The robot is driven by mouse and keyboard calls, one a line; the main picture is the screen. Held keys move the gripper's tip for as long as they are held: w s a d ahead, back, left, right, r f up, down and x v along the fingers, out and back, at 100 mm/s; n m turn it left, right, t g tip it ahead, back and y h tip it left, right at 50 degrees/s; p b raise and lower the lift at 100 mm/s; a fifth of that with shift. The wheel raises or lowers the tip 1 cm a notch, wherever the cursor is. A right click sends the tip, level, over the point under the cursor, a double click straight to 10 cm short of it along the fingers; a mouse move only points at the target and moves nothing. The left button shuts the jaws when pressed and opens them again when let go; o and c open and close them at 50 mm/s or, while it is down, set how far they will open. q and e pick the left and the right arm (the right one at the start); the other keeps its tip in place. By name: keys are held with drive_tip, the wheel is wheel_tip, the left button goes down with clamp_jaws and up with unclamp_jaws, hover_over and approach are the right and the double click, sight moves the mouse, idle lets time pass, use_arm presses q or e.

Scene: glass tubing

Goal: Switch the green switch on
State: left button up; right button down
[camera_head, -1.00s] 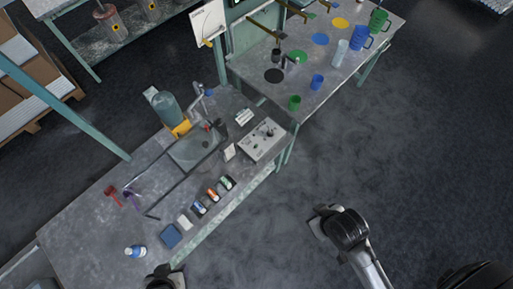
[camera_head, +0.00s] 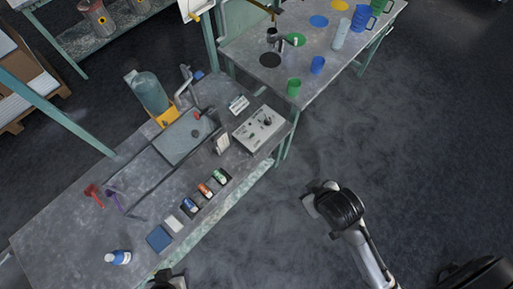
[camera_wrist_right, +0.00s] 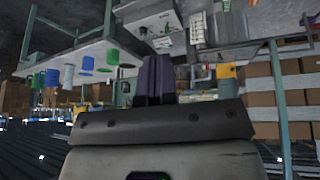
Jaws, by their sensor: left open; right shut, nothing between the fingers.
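A row of small blue, orange and green pieces sits in a dark holder on the near edge of the workbench in the head view. The green-marked piece (camera_head: 220,176) is at its upper right end; whether it is a switch is too small to tell. A pale control box (camera_head: 260,129) with dark knobs stands farther right; it also shows in the right wrist view (camera_wrist_right: 150,14). My left gripper (camera_head: 166,279) is open at the bottom edge, partly cut off, apart from these pieces. My right gripper (camera_wrist_right: 156,74) is shut and empty, away from the bench.
A sink (camera_head: 186,137), a large bottle (camera_head: 151,92), a blue pad (camera_head: 159,238) and a small white-and-blue bottle (camera_head: 118,257) are on the workbench. A second table holds mugs and cups, including a green cup (camera_head: 293,87).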

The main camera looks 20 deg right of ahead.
drive_tip(key=w+d+f+h+b, duration=0.15)
drive_tip(key=w+f+b, duration=0.25)
drive_tip(key=f+b, duration=0.4)
drive_tip(key=w+d+f+t+b, duration=0.15)
drive_tip(key=w+f+b, duration=0.25)
drive_tip(key=f+b, duration=0.45)
drive_tip(key=w+d+f+h+b, duration=0.1)
drive_tip(key=w+d+f+b, duration=0.25)
drive_tip(key=f+b, duration=0.4)
drive_tip(key=w+d+f+n+t+h+b, duration=0.1)
drive_tip(key=w+d+f+t+b, duration=0.25)
drive_tip(key=w+f+b, duration=0.3)
drive_tip(key=w+d+f+n+t+h+b, duration=0.2)
drive_tip(key=w+d+f+b, duration=0.25)
drive_tip(key=w+f, duration=0.35)
drive_tip(key=s+a+r+n+t+y, duration=0.1)
drive_tip(key=a+n+t+y, duration=0.1)
drive_tip(key=a+n+y, duration=0.4)
drive_tip(key=s+a+r+n+t+y, duration=0.1)
drive_tip(key=a+n+y, duration=0.4)
drive_tip(key=n+y, duration=0.7)
drive_tip(key=n+t, duration=0.1)
drive_tip(key=n, duration=0.2)
drive_tip(key=shift+a, duration=0.4)
drive_tip(key=shift+r, duration=0.1)
